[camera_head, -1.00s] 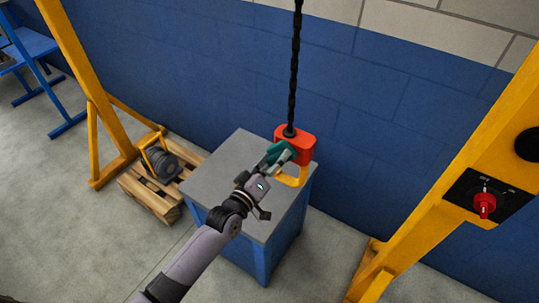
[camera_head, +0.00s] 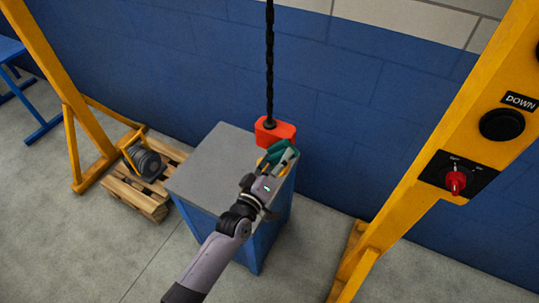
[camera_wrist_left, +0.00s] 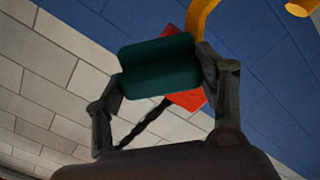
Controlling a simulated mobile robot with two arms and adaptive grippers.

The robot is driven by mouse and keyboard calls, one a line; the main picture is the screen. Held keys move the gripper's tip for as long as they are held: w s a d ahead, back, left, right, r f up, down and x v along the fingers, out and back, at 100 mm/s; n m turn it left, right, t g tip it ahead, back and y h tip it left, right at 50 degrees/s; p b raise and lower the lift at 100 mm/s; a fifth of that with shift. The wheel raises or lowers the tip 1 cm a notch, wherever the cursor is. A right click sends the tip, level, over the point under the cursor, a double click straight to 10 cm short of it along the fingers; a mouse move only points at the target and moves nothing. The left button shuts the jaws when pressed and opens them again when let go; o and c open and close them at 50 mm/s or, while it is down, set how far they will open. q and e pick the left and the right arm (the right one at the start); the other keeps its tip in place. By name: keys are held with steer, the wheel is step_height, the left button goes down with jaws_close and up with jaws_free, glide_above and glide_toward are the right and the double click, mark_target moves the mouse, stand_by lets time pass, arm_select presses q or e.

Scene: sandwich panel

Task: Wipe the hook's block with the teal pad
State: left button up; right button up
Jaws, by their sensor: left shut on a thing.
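The hook's red block (camera_head: 268,131) hangs on a dark chain (camera_head: 270,65) above the grey top of a blue cabinet. Its yellow hook (camera_head: 262,163) is mostly hidden behind my gripper. My left gripper (camera_head: 281,157) is shut on the teal pad (camera_head: 286,150), which is just in front of the block's lower right part. In the left wrist view the teal pad (camera_wrist_left: 160,70) lies between both fingers. The red block (camera_wrist_left: 188,99) and yellow hook (camera_wrist_left: 201,18) show behind it. I cannot tell whether pad and block touch. My right gripper is out of view.
The cabinet (camera_head: 215,170) stands below the block. Yellow frame posts rise at left (camera_head: 50,75) and right (camera_head: 425,165); the right one carries a red switch (camera_head: 456,182) and a black button (camera_head: 502,125). A wooden pallet (camera_head: 133,193) with a reel lies left.

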arm_select(q)
steer(key=shift+s+d+r, duration=0.1)
steer(key=shift+s+d, duration=0.05)
steer(key=shift+d, duration=0.05)
steer(key=shift+w+a, duration=0.3)
steer(key=shift+a, duration=0.25)
steer(key=shift+w+a+b, duration=0.15)
steer(key=shift+w+a, duration=0.2)
steer(key=shift+a, duration=0.5)
steer(key=shift+w+a+b, duration=0.15)
steer(key=shift+w+a, duration=0.2)
steer(key=shift+a, duration=0.5)
steer(key=shift+w+a+b, duration=0.15)
steer(key=shift+w+a, duration=0.2)
steer(key=shift+a, duration=0.5)
steer(key=shift+w+a+b, duration=0.2)
steer(key=shift+w+a, duration=0.1)
steer(key=shift+a, duration=0.45)
steer(key=shift+w+a+b, duration=0.2)
steer(key=shift+w+a, duration=0.05)
steer(key=shift+a, duration=0.5)
steer(key=shift+s, duration=0.15)
steer(key=shift+p+v, duration=1.15)
steer(key=shift+v, duration=1.75)
